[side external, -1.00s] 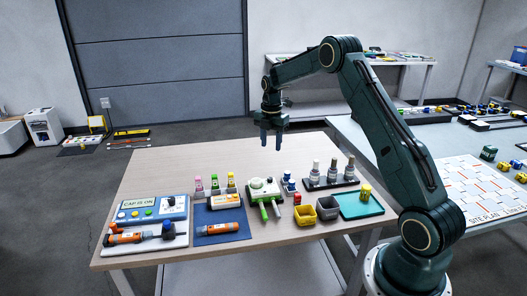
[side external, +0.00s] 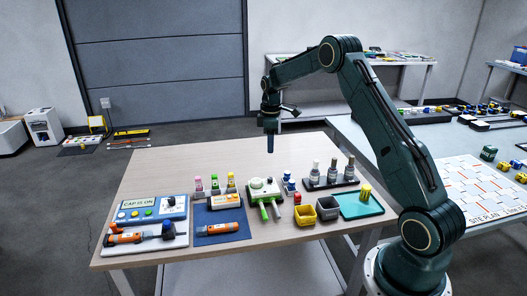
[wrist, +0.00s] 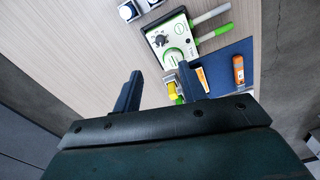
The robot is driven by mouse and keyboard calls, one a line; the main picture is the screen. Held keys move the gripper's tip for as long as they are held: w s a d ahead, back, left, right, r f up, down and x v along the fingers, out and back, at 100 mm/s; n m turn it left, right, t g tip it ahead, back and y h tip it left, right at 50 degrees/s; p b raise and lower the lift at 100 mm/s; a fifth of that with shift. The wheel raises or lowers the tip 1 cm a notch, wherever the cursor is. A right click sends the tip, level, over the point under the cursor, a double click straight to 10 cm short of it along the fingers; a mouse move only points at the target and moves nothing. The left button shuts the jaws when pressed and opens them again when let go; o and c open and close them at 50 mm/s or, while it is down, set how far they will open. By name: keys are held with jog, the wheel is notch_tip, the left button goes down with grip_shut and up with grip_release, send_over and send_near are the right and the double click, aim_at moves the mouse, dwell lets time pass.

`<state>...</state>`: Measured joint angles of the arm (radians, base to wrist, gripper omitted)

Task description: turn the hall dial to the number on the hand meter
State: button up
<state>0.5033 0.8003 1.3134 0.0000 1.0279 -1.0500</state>
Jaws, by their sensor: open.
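A white box with green trim (side external: 262,187) stands mid-table with a green and a grey handle. In the wrist view, it (wrist: 185,38) carries a black knob (wrist: 160,41) and a pale round disc (wrist: 173,57). A blue mat (side external: 222,238) holds an orange-and-white block (side external: 224,201) and an orange hand-held tool (side external: 219,227). I cannot tell which item is the hall dial or the hand meter, and no number is readable. My gripper (side external: 270,146) is open and empty, above the table behind the box. Its fingers also show in the wrist view (wrist: 160,88).
The table's back is clear.

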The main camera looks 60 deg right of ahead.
aim_at(270, 178)
jog(key=shift+m, duration=0.5)
notch_tip(270, 178, down, 14)
jog(key=shift+r, duration=0.1)
dwell(0.6)
grip_shut()
